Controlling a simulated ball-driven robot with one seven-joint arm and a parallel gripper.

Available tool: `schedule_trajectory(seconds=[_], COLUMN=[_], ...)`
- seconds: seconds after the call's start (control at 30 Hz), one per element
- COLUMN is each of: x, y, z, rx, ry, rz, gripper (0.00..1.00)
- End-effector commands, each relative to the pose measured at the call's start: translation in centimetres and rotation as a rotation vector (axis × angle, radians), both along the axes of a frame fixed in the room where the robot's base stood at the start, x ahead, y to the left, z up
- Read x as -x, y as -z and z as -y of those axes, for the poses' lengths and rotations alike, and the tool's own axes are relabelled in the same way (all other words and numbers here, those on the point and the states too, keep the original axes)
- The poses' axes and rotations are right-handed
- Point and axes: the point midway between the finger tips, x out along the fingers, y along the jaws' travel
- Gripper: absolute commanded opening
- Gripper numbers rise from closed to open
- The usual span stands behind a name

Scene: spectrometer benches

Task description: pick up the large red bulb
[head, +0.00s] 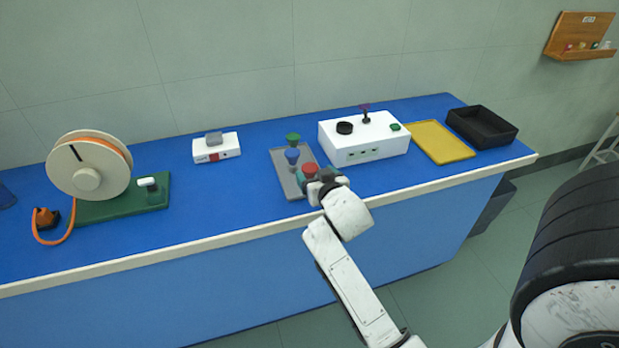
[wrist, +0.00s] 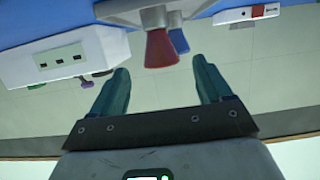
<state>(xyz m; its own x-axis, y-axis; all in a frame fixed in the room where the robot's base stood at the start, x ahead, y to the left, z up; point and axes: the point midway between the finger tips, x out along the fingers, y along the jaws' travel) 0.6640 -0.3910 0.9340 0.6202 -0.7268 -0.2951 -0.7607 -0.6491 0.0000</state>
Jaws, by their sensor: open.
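The large red bulb (head: 309,168) stands on a grey tray (head: 283,178) on the blue bench, partly hidden by my gripper (head: 319,180) in the head view. In the wrist view, which is upside down, the red bulb (wrist: 161,50) shows as a flared red cone. It lies ahead of my gripper (wrist: 160,66), centred between the two teal fingers. The fingers are open and apart from it, with gaps on both sides. A blue bulb (head: 292,155) and a green one (head: 293,139) stand behind the red bulb on the tray.
A white instrument box (head: 365,148) stands right of the tray, with a yellow tray (head: 443,144) and a black bin (head: 483,127) farther right. A small white device (head: 217,149) and a green-based reel (head: 90,170) are to the left. Bare bench lies between them.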

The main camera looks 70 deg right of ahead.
Motion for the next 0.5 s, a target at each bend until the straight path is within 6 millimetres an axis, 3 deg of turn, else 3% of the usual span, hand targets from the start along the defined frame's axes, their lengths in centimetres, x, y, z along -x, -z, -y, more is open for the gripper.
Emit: schedule_trajectory(seconds=[0.3, 0.5], x=[-2.7, -3.3], y=[0.6, 1.0], z=[3.0, 3.6], rx=[-0.001, 0.0], ry=[0.002, 0.0], rz=[0.001, 0.0], gripper=[0.78, 0.78])
